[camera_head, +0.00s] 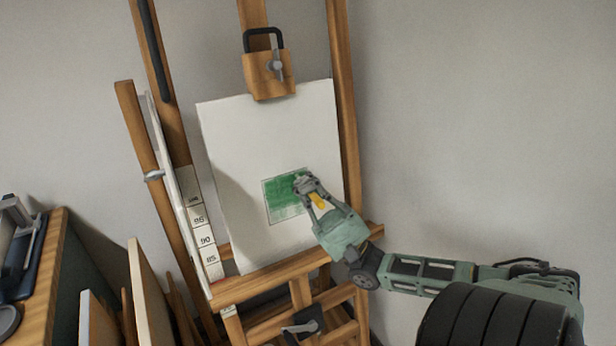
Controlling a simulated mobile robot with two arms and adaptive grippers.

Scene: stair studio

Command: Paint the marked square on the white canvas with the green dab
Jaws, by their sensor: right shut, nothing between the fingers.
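The white canvas (240,135) stands tilted on a wooden easel. The marked square (283,205) near its middle right is largely covered in green paint, with a paler strip along its lower edge. My right gripper (303,181) is shut with nothing visible between its fingers. Its tips are over the upper right part of the square; I cannot tell whether they touch the canvas. The gripper hides the square's right edge. No separate green dab is distinguishable in this view. My left gripper is not in view.
The wooden easel (343,100) holds the canvas, with a clamp (269,72) at its top and a ledge below. A numbered ruler strip (205,240) is at its left. Canvases (150,290) lean at lower left beside a wooden cabinet (40,265). The wall at right is bare.

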